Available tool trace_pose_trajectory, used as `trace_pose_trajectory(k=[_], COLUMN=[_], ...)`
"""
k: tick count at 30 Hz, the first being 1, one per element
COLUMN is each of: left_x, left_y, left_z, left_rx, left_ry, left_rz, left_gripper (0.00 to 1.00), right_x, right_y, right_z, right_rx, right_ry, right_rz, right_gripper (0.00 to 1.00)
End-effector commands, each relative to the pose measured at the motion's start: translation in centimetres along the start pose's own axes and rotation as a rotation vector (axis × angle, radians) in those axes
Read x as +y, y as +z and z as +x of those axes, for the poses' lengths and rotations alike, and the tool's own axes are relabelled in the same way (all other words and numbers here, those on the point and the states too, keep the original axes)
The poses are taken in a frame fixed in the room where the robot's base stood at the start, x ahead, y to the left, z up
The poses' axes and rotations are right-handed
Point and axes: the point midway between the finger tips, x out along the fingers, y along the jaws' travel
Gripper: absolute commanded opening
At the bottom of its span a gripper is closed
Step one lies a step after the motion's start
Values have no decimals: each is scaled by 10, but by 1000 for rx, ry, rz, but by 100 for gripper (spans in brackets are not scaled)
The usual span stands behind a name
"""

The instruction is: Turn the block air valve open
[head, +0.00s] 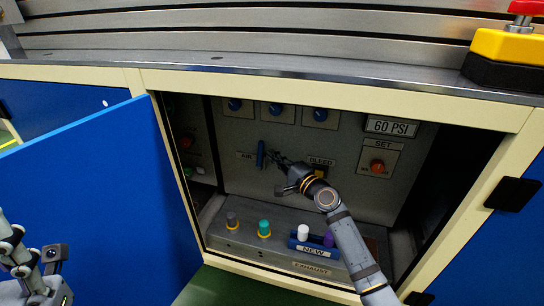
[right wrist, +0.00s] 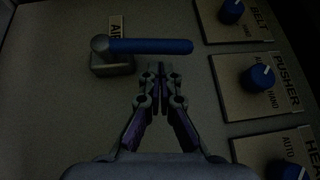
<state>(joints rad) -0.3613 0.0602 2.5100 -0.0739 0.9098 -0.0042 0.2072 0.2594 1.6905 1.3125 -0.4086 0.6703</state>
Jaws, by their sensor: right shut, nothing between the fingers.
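The air valve has a blue lever handle (head: 260,154) on the grey panel inside the open cabinet, and it stands upright in the head view. In the right wrist view, which is turned, the blue lever (right wrist: 150,46) lies across the picture from a grey metal pivot, beside a partly hidden AIR label (right wrist: 115,27). My right gripper (head: 278,161) is shut and empty, just right of the lever in the head view. Its fingertips (right wrist: 161,72) appear close to the lever's side; I cannot tell whether they touch. My left gripper (head: 15,255) is at the lower left edge, partly cut off.
The blue cabinet door (head: 90,200) stands open at left. Blue knobs (head: 276,109) sit above the lever, and a red knob (head: 377,167) under SET and a 60 PSI display (head: 390,126) at right. A lower ledge (head: 275,247) holds several coloured pieces. The cream frame (head: 330,92) bounds the opening.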

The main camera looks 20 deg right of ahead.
Motion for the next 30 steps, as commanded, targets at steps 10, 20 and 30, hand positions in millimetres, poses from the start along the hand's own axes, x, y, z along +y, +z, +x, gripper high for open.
trace_pose_trajectory(k=[10,20,30], left_x=[0,-4,-8], left_y=[0,-3,-6], left_z=[0,22,36], left_rx=[0,3,12], left_ry=[0,-5,-12], left_rz=[0,-6,-19], left_gripper=[40,40,40], right_x=[0,-8,-6], right_y=[6,11,18], right_z=[6,12,21], right_rx=[0,2,0], right_ry=[0,29,61], right_rz=[-1,-17,-42], right_gripper=[0,0,0])
